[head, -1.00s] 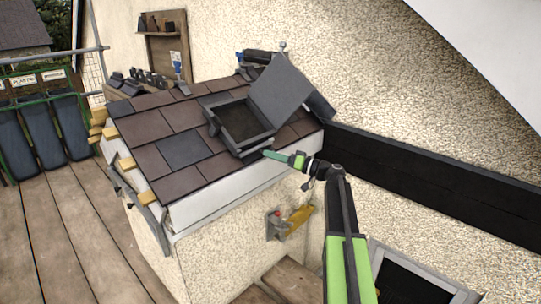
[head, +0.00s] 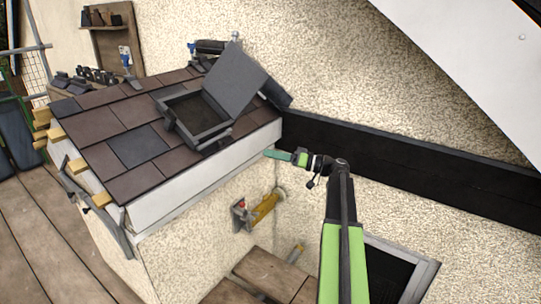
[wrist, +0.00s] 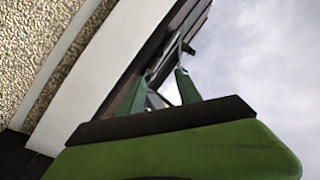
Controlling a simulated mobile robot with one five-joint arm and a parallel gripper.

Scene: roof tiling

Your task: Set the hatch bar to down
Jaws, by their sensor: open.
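The roof hatch has a dark frame (head: 184,131) set in the small tiled roof, and its grey lid (head: 236,78) stands open, tilted back. A thin grey bar (head: 212,142) shows along the hatch's near edge; its exact position is hard to tell at this size. My gripper (head: 272,154) is just right of the roof's white fascia, apart from the hatch. In the wrist view my gripper (wrist: 158,90) shows two green fingers apart with nothing held. Dark hatch or roof-edge parts (wrist: 172,48) show beyond the fingers.
A long dark beam (head: 400,180) runs along the rendered wall behind my arm. The white fascia (head: 190,185) edges the roof. A yellow fitting (head: 264,208) sticks out from the wall below. Wooden planks (head: 260,275) lie underneath. A white sloping panel (head: 480,60) overhangs the upper right.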

